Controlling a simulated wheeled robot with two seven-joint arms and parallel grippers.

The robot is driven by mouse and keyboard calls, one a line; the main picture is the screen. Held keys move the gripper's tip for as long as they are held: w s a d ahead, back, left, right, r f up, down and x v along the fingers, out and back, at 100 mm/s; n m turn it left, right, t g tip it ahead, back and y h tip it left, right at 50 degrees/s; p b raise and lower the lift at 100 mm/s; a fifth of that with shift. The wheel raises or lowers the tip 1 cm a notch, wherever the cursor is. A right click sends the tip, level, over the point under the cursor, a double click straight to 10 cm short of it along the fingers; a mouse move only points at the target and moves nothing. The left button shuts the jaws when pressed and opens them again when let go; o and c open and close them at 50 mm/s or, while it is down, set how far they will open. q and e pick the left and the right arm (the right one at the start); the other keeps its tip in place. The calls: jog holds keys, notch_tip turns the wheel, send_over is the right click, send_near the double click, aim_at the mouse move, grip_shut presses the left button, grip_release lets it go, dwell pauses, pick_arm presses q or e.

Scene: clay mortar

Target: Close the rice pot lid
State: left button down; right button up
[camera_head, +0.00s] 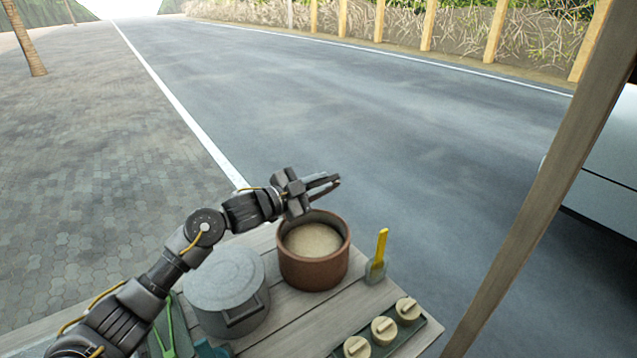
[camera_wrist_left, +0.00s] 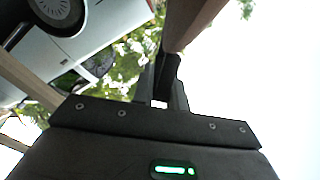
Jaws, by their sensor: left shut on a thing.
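A brown clay pot (camera_head: 313,272) stands on the wooden table, open at the top, with pale grains like rice inside. A round grey pot (camera_head: 228,309) with a flat grey lid (camera_head: 222,273) on it stands to its left. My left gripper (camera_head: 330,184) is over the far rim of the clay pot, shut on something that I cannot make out. In the left wrist view, the dark fingers (camera_wrist_left: 168,88) are close together. A reddish-brown surface shows past them; I cannot tell whether it is held. No brown lid is clear. My right gripper is not in view.
A scoop with a yellow handle (camera_head: 382,245) stands right of the clay pot. A dark tray (camera_head: 425,335) holds small pale round pieces (camera_head: 384,330) at the front right. Green tongs (camera_head: 168,327) lie at the left. A wooden post (camera_head: 540,190) rises at the right.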

pick_arm(q)
jog(key=c, duration=1.4)
grip_release()
jog(key=shift+a, duration=0.1)
jog(key=shift+s+a+f, duration=0.1)
jog(key=shift+s+a, duration=0.05)
jog(key=shift+a, duration=0.1)
jog(key=b+v, duration=0.2)
jog(key=v, duration=0.8)
jog(key=shift+b, duration=0.35)
